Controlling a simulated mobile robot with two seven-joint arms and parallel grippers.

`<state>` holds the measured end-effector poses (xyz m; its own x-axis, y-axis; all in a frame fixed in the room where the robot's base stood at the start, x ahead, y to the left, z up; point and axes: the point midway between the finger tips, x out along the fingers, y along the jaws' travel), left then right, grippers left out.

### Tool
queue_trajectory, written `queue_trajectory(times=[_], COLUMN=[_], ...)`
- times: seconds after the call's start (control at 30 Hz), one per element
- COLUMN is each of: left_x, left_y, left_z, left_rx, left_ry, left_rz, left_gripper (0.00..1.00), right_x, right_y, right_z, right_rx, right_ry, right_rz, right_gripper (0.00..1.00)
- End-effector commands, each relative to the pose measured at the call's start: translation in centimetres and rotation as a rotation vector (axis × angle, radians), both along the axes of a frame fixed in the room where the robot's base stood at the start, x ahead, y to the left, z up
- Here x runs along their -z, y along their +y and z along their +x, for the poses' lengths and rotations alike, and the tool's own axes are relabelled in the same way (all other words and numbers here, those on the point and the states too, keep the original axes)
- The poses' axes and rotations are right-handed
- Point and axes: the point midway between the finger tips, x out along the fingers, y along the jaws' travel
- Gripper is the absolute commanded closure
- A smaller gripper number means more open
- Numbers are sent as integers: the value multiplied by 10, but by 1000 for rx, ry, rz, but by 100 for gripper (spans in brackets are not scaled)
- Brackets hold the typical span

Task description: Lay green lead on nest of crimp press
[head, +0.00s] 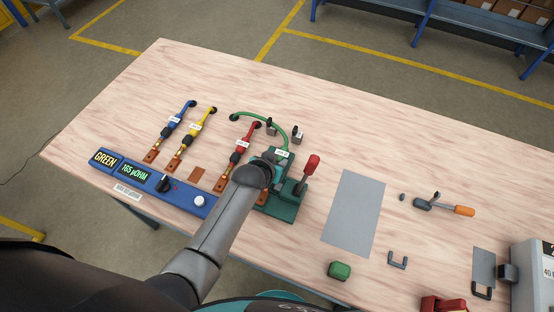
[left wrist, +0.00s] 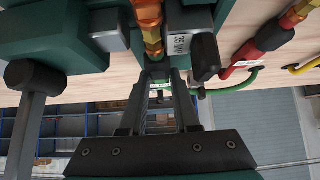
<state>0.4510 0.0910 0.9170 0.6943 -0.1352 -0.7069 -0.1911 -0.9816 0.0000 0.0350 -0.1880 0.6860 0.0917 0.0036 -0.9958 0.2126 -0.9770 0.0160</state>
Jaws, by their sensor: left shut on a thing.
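The green lead (head: 246,113) loops from a dark hole in the table to the crimp press, with a white label near its end. My left gripper (head: 274,164) is shut on this end, over the press; my wrist hides most of the grip. In the left wrist view my left gripper (left wrist: 162,78) points at the green press body (left wrist: 50,40), and a copper lug (left wrist: 150,24) lies between its blocks. I cannot tell whether it rests in the nest. The crimp press (head: 282,211) has a raised lever with a red knob (head: 312,163). My right gripper is out of view.
Blue (head: 185,110), yellow (head: 205,116) and red leads (head: 246,137) lie left of the press. A blue meter panel (head: 140,184) reading GREEN and 165 µOHM stands in front. A grey mat (head: 353,213) lies right, with an orange-handled tool (head: 463,210) beyond.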

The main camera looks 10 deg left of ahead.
Motion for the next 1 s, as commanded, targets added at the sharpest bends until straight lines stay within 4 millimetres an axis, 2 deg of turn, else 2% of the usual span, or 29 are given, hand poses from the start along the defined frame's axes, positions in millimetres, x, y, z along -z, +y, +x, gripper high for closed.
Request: queue_trajectory(times=[0.2,0.23,0.53,0.83,1.0], left_x=[6,6,5,5,-4], left_y=[0,0,0,0,2], left_z=[1,1,0,-1,-9], left_rx=[0,0,0,0,0], left_ry=[-1,-1,-1,2,1], left_rz=[0,0,0,0,0], left_gripper=[100,69,35,35,35], right_x=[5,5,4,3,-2], right_y=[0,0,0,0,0], right_z=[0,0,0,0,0], right_rx=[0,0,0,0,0], right_ry=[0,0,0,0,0], right_rz=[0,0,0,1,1], right_gripper=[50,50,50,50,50])
